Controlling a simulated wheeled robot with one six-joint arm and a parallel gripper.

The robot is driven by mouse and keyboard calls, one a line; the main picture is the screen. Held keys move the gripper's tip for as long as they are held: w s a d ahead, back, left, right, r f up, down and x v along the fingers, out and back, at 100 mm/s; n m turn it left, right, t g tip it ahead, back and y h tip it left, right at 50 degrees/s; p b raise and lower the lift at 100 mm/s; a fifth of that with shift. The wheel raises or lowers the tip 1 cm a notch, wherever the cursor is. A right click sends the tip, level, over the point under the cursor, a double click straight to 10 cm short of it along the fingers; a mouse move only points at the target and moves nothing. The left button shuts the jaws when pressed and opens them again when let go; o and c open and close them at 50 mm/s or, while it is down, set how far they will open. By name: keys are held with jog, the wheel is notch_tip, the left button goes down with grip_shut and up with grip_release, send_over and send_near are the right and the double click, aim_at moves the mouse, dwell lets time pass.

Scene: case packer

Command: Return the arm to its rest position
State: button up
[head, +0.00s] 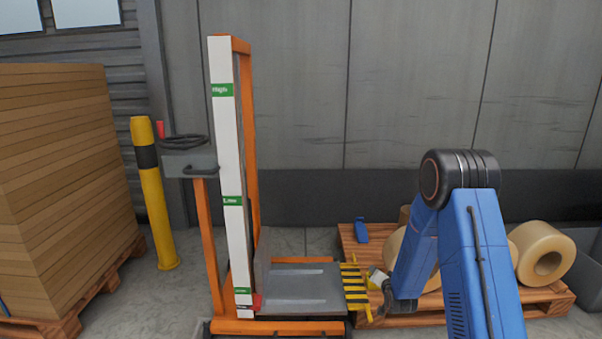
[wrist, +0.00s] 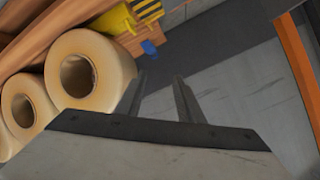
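My blue arm bends down at the right of the head view. My gripper (head: 376,281) is low, beside the yellow-and-black striped edge of the lift platform and in front of the wooden pallet. In the wrist view its two fingers (wrist: 161,98) stand apart with nothing between them. The gripper is open and empty. In the head view the fingers are small and partly hidden by the arm's end.
An orange lift frame (head: 252,150) with a grey platform (head: 295,290) stands left of my arm. Large tan rolls (head: 546,254) lie on the pallet (head: 350,243), with a small blue object (head: 361,230). A yellow post (head: 158,220) and a cardboard stack (head: 60,170) stand left. A grey wall is behind.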

jog(key=s+a+r+n+g, duration=0.1)
jog(key=s+r+n+g, duration=0.3)
jog(key=s+r, duration=1.7)
jog(key=s+r+n+g, duration=0.1)
jog(key=s+r, duration=0.2)
jog(key=s, duration=0.8)
jog(key=s+r+n+g, duration=0.1)
jog(key=s+r+g, duration=0.1)
jog(key=s, duration=0.9)
jog(key=s+r+n+g, duration=0.1)
jog(key=s+r, duration=0.2)
jog(key=s, duration=0.9)
jog(key=shift+a+r+g, duration=0.3)
jog(key=shift+a+r, duration=0.05)
jog(key=shift+a, duration=0.1)
